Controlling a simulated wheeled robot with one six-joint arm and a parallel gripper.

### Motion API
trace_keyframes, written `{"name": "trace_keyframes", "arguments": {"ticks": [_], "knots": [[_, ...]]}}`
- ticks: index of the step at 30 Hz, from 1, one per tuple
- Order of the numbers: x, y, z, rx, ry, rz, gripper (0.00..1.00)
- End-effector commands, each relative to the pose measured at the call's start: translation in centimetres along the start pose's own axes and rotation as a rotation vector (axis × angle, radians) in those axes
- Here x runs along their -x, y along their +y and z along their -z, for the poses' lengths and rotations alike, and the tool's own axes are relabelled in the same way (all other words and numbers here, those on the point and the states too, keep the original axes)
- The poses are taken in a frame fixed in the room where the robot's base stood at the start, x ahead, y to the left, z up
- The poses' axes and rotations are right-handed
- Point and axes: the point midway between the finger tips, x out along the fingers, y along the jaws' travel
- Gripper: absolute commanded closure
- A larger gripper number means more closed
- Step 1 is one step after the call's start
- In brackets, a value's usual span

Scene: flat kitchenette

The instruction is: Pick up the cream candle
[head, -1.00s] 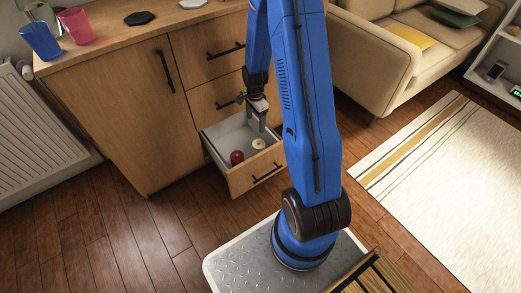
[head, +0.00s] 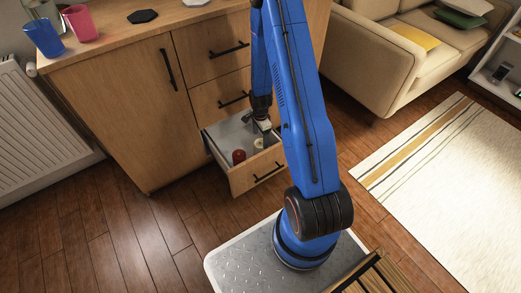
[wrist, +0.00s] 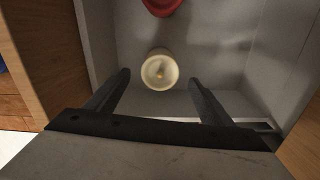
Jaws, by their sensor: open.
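The cream candle (wrist: 159,71) stands upright inside the open drawer, seen from above in the wrist view. In the head view the cream candle (head: 258,144) shows only in part, beside my gripper (head: 265,133). In the wrist view my gripper (wrist: 160,92) is open and empty. The candle appears just beyond the fingertips, roughly centred between them. I cannot tell how far above the drawer floor the fingertips are. The open drawer (head: 240,181) is the lowest in the wooden cabinet.
A red candle (head: 238,157) stands in the same drawer, and it also shows in the wrist view (wrist: 163,4). The drawer's walls rise close around my gripper. Blue and pink cups stand on the cabinet top (head: 110,38). A sofa (head: 375,60) is to the right.

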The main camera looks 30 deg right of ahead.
Motion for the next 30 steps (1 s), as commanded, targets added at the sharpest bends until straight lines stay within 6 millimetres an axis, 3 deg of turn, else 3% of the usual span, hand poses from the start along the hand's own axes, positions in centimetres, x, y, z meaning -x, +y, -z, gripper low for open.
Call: {"name": "trace_keyframes", "arguments": {"ticks": [3, 14, 25, 30], "knots": [[-1.6, 0.1, 0.0, 0.0, 0.0, -0.002, 0.25], [-3.2, 0.0, 0.0, 0.0, 0.0, -0.001, 0.25], [-7.2, 0.0, 0.0, -0.001, -0.001, -0.002, 0.25], [-8.0, 0.0, 0.0, 0.0, -0.001, 0.0, 0.25]]}}
